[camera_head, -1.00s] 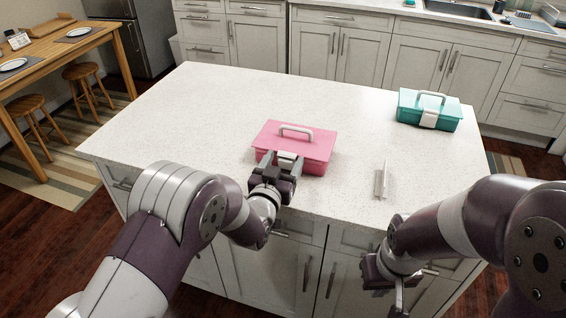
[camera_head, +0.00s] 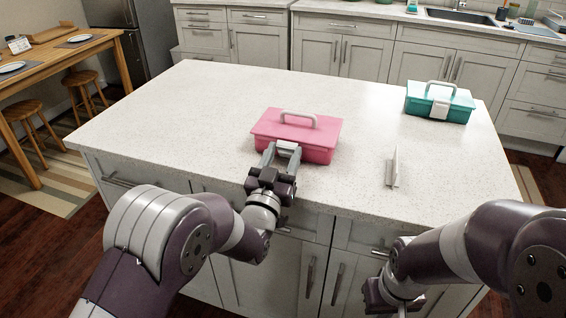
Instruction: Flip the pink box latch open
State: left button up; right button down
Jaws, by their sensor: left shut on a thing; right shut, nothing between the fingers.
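The pink box (camera_head: 322,150) stands closed on the island counter, its pale handle (camera_head: 298,115) upright on the lid. Its white latch (camera_head: 288,147) shows at the front rim, partly hidden by my fingers; I cannot tell its exact angle. My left gripper (camera_head: 281,156) reaches in from the counter's front edge and is shut on the latch, one finger to each side. My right gripper (camera_head: 388,297) is low at the bottom, in front of the counter edge, shut and empty, partly cut off by the frame.
A teal box (camera_head: 455,103) with a white latch stands at the back right of the counter (camera_head: 190,110). The counter's left half is clear. A wooden table (camera_head: 60,60) with stools is at far left.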

pick_arm(q)
jog(key=o, duration=1.1)
jog(key=shift+c, duration=0.2)
jog(key=v, duration=1.2)
jog(key=shift+s, duration=0.35)
jog(key=shift+a, duration=0.1)
